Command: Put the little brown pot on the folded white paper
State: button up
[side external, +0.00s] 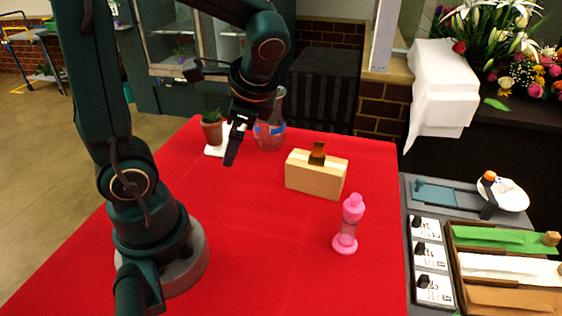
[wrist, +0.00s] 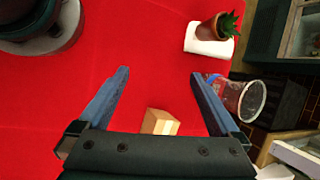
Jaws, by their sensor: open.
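The little brown pot (side external: 211,134) holds a green spiky plant and stands upright at the far left of the red table. In the wrist view the pot (wrist: 210,29) stands on the folded white paper (wrist: 195,44), with paper showing around its base. The paper (side external: 213,151) is partly hidden behind my gripper in the side view. My gripper (side external: 232,150) is open, with nothing between its fingers (wrist: 160,73). It is above the table, apart from the pot, to the right of it in the side view.
A clear glass vase (side external: 270,135) stands close to the right of the paper. A cardboard box (side external: 314,180) with a small brown bottle (side external: 317,154) on top is further right. A pink bottle (side external: 346,232) stands nearer the front. The table's front middle is clear.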

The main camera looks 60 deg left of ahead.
jog(key=s+d+r+n+t+h, duration=0.1)
jog(key=d+r+n+t+h, duration=0.2)
jog(key=d, duration=0.9)
jog(key=shift+s+n+t+h, duration=0.4)
jog(key=shift+n+t+h, duration=1.1)
jog(key=shift+n+t, duration=0.3)
